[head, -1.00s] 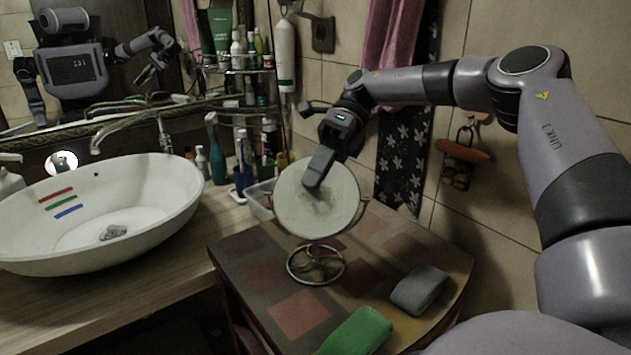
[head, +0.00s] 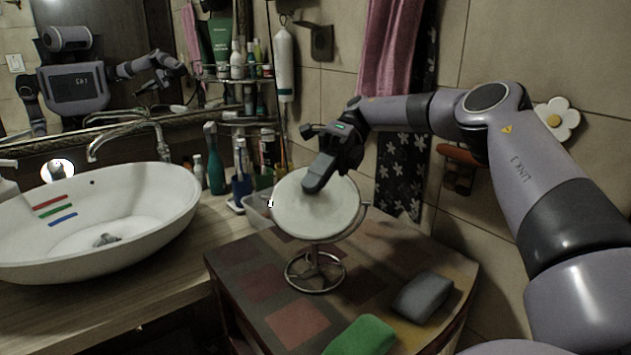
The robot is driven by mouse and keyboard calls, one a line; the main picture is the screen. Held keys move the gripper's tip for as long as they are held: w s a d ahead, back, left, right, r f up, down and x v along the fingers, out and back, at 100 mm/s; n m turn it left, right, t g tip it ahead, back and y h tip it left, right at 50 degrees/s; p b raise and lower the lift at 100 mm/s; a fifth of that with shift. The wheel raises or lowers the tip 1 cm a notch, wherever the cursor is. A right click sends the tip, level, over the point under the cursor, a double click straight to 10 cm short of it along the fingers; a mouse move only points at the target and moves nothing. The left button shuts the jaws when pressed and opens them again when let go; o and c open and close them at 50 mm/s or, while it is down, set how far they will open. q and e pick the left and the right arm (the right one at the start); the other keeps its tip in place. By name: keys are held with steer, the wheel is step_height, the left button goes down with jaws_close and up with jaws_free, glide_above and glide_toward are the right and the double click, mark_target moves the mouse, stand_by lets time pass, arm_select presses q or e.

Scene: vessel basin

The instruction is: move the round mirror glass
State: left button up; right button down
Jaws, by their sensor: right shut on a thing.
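The round mirror glass (head: 317,212) sits in its wire stand (head: 315,272) on the patterned cabinet top (head: 262,285). Its pale face is turned toward me and tilted back. My right gripper (head: 316,184) reaches in from the right and is shut at the upper part of the glass. One finger lies in front of the face; the other is hidden behind the glass. My left gripper is not in view, except possibly as a small reflection in the wall mirror.
A green sponge (head: 361,336) and a grey sponge (head: 422,296) lie at the cabinet's front right. A white basin (head: 130,215) stands on the wooden counter at left. The tiled wall is close at right.

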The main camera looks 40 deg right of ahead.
steer(key=c, duration=1.2)
jaws_free()
